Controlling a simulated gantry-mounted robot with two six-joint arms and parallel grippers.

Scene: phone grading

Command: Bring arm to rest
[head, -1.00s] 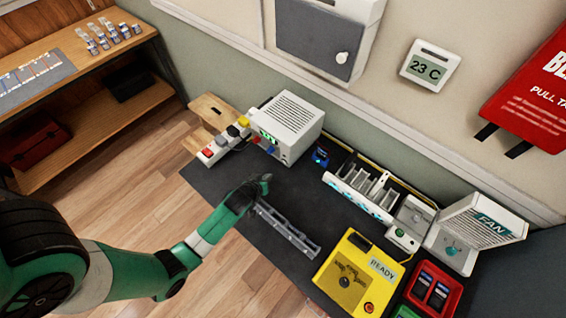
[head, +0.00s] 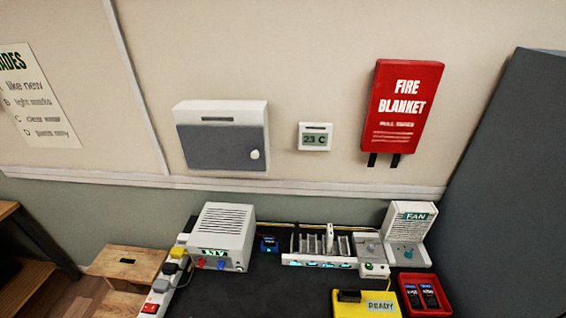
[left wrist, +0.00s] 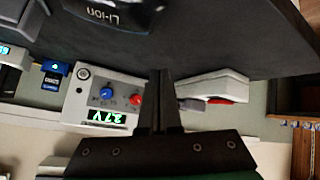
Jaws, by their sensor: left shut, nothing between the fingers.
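My left gripper (left wrist: 160,85) shows in the left wrist view, with its two dark fingers together and nothing between them. It points over the dark work mat, in front of the white power supply (left wrist: 100,75). My left arm and gripper are outside the head view now. My right gripper is in neither view. In the head view the same power supply (head: 222,237) stands on the dark mat (head: 270,295), with a lit green display.
A dark object marked LI-ION (left wrist: 110,12) is close at the top of the wrist view. A power strip (head: 165,285), slotted rack (head: 320,248), fan unit (head: 408,230), yellow READY box (head: 365,305) and red tray with phones (head: 425,295) line the bench. A wooden stool (head: 127,263) stands left.

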